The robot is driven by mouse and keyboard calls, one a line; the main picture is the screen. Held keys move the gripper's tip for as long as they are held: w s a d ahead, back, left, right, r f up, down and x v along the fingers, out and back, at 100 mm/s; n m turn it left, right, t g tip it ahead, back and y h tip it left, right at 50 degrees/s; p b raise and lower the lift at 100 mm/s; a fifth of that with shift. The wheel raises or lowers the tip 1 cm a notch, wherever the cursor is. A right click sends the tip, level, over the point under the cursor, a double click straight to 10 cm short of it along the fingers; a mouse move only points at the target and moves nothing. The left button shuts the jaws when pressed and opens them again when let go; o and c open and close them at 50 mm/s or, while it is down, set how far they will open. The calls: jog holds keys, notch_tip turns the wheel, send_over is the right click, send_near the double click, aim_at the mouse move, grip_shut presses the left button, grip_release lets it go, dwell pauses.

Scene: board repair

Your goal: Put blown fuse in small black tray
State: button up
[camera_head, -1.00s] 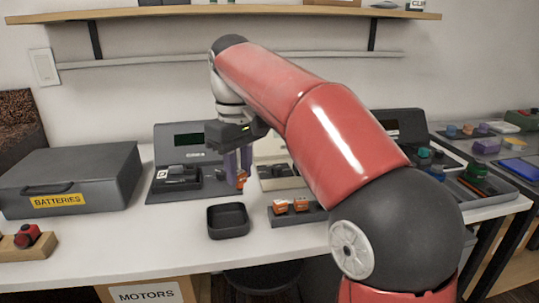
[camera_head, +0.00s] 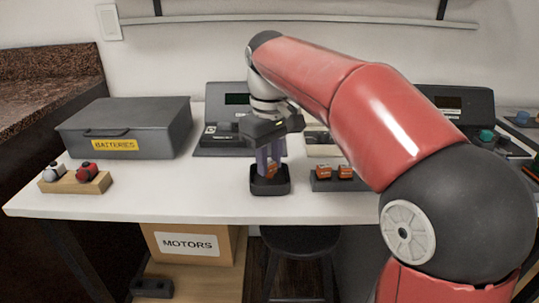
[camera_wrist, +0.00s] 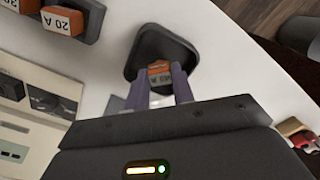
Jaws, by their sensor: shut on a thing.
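The blown fuse (camera_wrist: 159,72), a small orange piece, is between the fingertips of my gripper (camera_wrist: 160,92) in the wrist view. My gripper (camera_head: 269,165) is shut on it, with purple-grey fingers pointing down. The small black tray (camera_head: 270,187) stands on the white table, directly under and around the fingertips in the head view. In the wrist view the tray (camera_wrist: 150,42) lies behind the fuse. The fuse is at or just above the tray's inside; I cannot tell whether it touches the floor.
A black holder (camera_head: 345,186) with orange fuses, marked 20 A in the wrist view, stands right of the tray. A grey BATTERIES case (camera_head: 125,120) and a wooden block (camera_head: 68,183) with red and white parts stand left. Test units are behind. The table between is clear.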

jog(key=shift+f, duration=0.2)
jog(key=o, duration=1.1)
notch_tip(320, 180, up, 7)
jog(key=shift+f+p, duration=0.15)
jog(key=shift+p, duration=0.65)
jog(key=shift+r, duration=0.35)
jog(key=shift+s+d+r, duration=0.15)
jog(key=shift+s, duration=0.05)
jog(key=s+d+f+m+t, duration=0.2)
jog(key=s+d+f, duration=0.2)
jog(key=s+f, duration=0.1)
jog(key=s+d+f+m+t, duration=0.1)
jog(key=s+d+f+m, duration=0.2)
jog(key=s+d+f, duration=0.2)
jog(key=s+d+f+m+t, duration=0.2)
jog(key=s+f, duration=0.4)
jog(key=s, duration=0.3)
jog(key=shift+s+d+f+m+t, duration=0.1)
jog(key=shift+s+d+m+t, duration=0.15)
jog(key=shift+d, duration=0.35)
jog(key=shift+s+d+m+t, duration=0.15)
jog(key=shift+d+m, duration=0.2)
jog(key=shift+d, duration=0.25)
